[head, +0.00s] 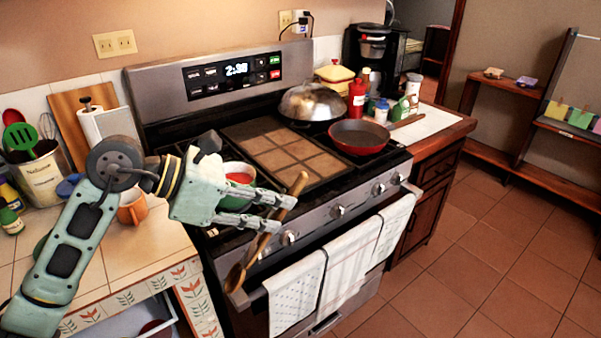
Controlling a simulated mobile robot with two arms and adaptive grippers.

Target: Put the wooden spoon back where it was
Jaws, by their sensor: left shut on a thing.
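The wooden spoon (264,239) is tilted, with its handle end up at the right and its bowl down at the left, in front of the stove's front edge. My left gripper (276,212) is shut on its handle. A pot with red contents (240,174) sits on the stove's front left burner, partly hidden behind my gripper. A utensil crock (40,177) with a green slotted turner and a red utensil stands on the tiled counter at the left. My right gripper is not in view.
The stove (283,152) holds a red frying pan (359,136) and a domed lidded pan (311,103). Towels (345,262) hang on the oven handle. An orange mug (132,208) stands on the left counter. The floor at the right is clear.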

